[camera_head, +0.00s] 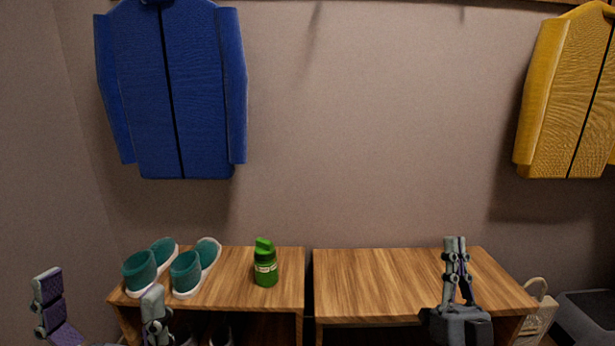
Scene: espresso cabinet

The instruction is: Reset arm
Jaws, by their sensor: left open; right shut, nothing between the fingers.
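My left gripper (103,312) is at the lower left, in front of the left wooden bench, with its two fingers spread wide and nothing between them. Its lower part is cut off by the bottom edge of the picture. My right gripper (455,243) points up in front of the right wooden bench, its fingertips together and empty. It covers part of that bench's top.
The left bench (225,293) bears teal shoes (187,272) and a green bottle (265,265). The right bench (365,280) looks bare. A blue jacket (205,95) and a yellow jacket (565,90) hang above. A pale bag (537,318) stands at right.

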